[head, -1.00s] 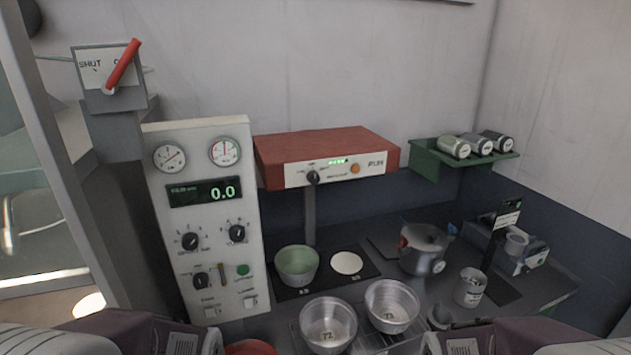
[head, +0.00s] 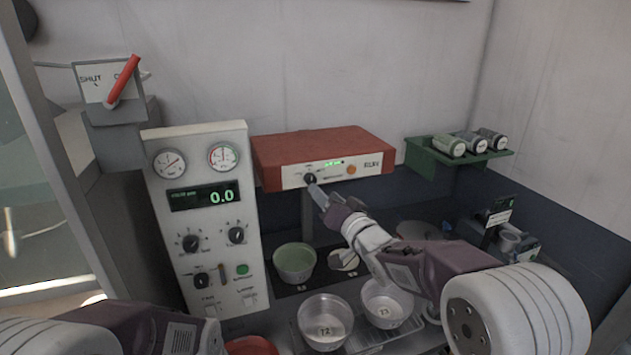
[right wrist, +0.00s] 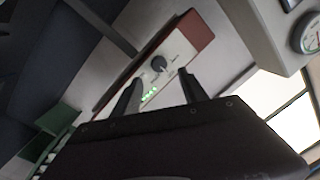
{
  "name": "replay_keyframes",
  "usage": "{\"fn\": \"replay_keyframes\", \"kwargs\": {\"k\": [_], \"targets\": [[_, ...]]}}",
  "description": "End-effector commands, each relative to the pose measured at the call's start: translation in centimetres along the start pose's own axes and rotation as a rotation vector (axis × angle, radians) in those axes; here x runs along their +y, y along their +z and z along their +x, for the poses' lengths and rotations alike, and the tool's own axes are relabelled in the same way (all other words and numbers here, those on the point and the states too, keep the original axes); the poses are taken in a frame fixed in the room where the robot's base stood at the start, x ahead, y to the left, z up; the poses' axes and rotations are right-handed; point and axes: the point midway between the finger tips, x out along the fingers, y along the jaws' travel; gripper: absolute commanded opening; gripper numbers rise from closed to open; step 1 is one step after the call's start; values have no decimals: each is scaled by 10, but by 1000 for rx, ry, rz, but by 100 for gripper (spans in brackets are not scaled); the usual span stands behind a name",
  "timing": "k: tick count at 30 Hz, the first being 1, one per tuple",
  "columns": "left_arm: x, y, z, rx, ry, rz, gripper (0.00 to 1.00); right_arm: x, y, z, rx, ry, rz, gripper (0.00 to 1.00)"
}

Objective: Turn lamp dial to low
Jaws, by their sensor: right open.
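The red box-shaped lamp housing (head: 325,145) is mounted on a post above the counter, with a white front strip. A black dial (head: 310,179) sits on the left part of that strip, beside small green lights and an orange button. My right gripper (head: 318,193) is just below and in front of the dial. In the right wrist view the dial (right wrist: 159,64) shows beyond the two spread fingertips of my right gripper (right wrist: 158,88). The gripper is open and empty, apart from the dial as far as I can see. My left gripper is out of view.
A white control panel (head: 205,260) with gauges and several knobs stands to the left. A green shelf (head: 425,157) with canisters is on the right. My right arm partly hides the counter.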

Motion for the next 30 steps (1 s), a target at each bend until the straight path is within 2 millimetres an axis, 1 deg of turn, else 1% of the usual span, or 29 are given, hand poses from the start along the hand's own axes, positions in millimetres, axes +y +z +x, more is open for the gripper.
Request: {"fn": "replay_keyframes", "kwargs": {"k": [1,6,9,13,19,20,21,23,24,25,30], "targets": [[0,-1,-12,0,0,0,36,-3,-4,12,-3,0,2,51],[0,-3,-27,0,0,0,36,-2,-3,46,-4,3,1,51],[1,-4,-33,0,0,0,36,-1,-2,59,-2,2,1,51],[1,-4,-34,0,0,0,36,0,-1,67,-1,3,1,51],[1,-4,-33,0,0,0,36,1,0,67,-1,3,0,51],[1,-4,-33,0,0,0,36,1,0,67,-1,3,0,48],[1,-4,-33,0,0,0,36,1,0,67,-1,3,0,37],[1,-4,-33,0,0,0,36,1,0,67,-1,3,0,20],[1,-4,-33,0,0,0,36,1,0,67,-1,3,0,9],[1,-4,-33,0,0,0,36,1,0,67,-1,3,0,1],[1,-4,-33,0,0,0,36,1,0,67,-1,3,-3,0]]}}
